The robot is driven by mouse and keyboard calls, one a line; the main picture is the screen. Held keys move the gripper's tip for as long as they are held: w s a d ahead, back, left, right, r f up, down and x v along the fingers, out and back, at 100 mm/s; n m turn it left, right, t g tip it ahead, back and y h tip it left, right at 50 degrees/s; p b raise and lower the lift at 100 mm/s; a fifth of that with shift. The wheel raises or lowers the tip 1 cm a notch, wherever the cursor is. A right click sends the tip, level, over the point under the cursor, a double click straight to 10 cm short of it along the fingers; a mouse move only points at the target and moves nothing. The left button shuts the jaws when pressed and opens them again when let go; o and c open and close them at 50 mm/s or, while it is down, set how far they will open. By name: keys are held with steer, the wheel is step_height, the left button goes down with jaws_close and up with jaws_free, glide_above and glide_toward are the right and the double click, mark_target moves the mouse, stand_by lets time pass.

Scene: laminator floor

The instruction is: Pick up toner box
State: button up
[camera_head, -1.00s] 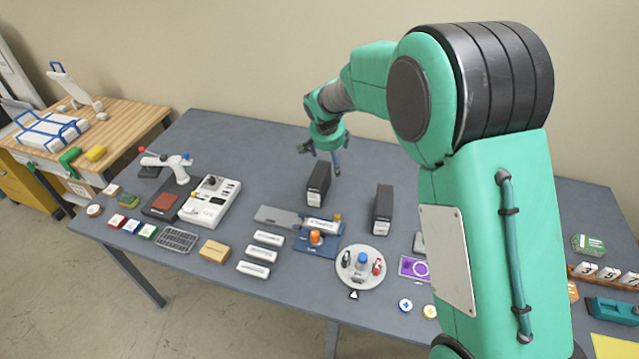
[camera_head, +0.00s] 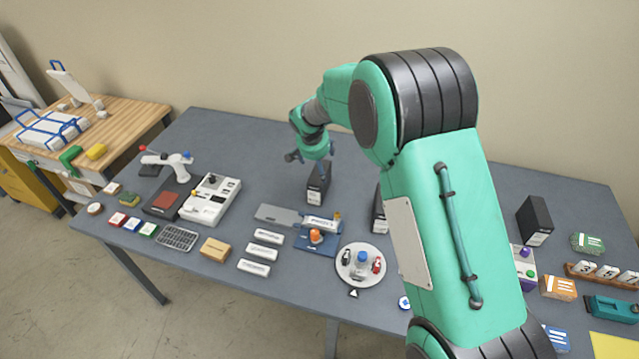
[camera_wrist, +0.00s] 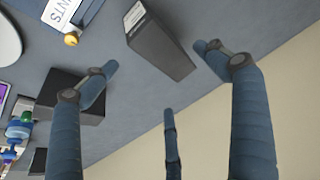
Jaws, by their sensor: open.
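Several upright black boxes with white labels stand on the grey table; the frames do not show which is the toner box. The left black box (camera_head: 318,184) is below my gripper (camera_head: 311,161) in the head view, its top partly covered by the fingers. It also shows in the wrist view (camera_wrist: 160,48), between the spread blue fingers (camera_wrist: 155,62), apart from them. The middle black box (camera_head: 379,211) is partly hidden by my arm; it appears at the wrist view's left (camera_wrist: 62,98). The right black box (camera_head: 535,222) stands right of my arm. My gripper is open and empty.
A blue-based device (camera_head: 316,243) and a round white turntable (camera_head: 345,274) stand in front of the boxes. A white machine (camera_head: 212,203) is to the left. The table behind the left box, toward the wall, looks clear.

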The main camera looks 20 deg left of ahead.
steer(key=shift+x, duration=3.6)
steer(key=shift+b+x, duration=0.3)
steer(key=shift+x, duration=2.25)
steer(key=shift+f+b, duration=0.25)
steer(key=shift+b, duration=0.25)
steer(key=c, duration=1.7)
steer(key=shift+r+p, duration=0.4)
steer(key=shift+p, duration=0.2)
step_height(320, 180, up, 10)
steer(key=shift+f, duration=0.1)
